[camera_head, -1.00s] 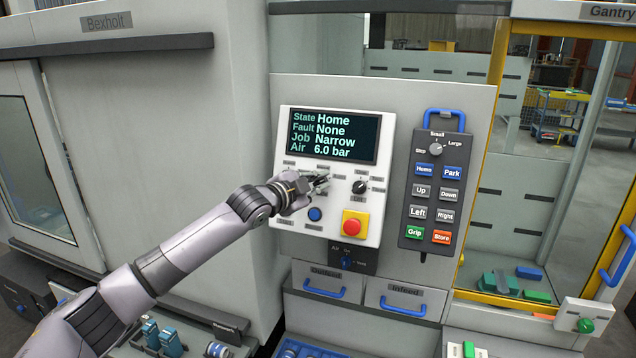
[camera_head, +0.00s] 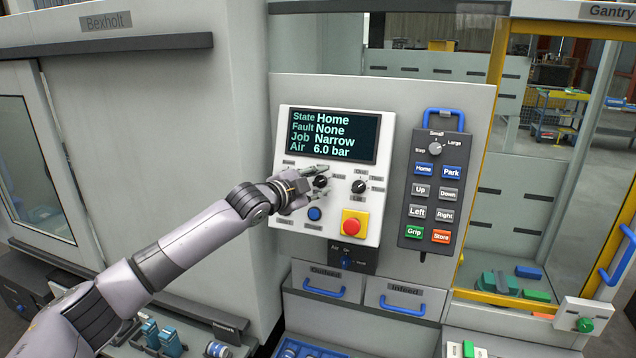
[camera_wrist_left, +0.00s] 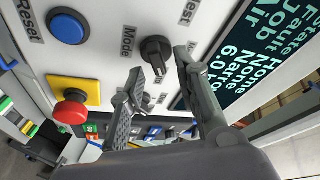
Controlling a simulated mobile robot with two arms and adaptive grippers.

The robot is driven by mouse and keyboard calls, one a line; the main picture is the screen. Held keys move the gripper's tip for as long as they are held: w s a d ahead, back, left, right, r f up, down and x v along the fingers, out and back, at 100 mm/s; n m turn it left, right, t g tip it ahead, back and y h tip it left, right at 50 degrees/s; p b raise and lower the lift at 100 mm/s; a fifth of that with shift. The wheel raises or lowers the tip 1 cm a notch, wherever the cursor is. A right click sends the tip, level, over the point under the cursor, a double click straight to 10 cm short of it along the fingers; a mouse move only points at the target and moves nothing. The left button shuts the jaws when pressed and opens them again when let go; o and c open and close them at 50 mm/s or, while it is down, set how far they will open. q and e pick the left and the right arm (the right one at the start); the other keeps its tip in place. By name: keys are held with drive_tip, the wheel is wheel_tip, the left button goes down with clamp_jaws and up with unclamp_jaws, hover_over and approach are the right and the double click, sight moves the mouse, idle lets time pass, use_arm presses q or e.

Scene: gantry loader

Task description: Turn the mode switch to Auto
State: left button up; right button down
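The mode switch is a black rotary knob (camera_head: 320,182) on the white control panel (camera_head: 376,215), below the screen. In the left wrist view the knob (camera_wrist_left: 155,52) stands beside the label "Mode", with "Test" printed near it. I cannot tell which setting its pointer is on. My left gripper (camera_head: 306,188) is open at the knob; in the left wrist view its two fingers (camera_wrist_left: 160,68) are spread, with the knob just beyond the gap between their tips. I see no grip on it. My right gripper is not in view.
A second black knob (camera_head: 360,187) is just right of the mode switch. A blue button (camera_head: 314,214) and a red emergency stop (camera_head: 352,226) sit below. The screen (camera_head: 333,135) reads Home, None, Narrow. A grey pendant (camera_head: 435,190) with several buttons hangs at right.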

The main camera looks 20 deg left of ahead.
use_arm(q)
drive_tip(key=shift+s, duration=0.1)
drive_tip(key=v, duration=1.2)
idle(0.4)
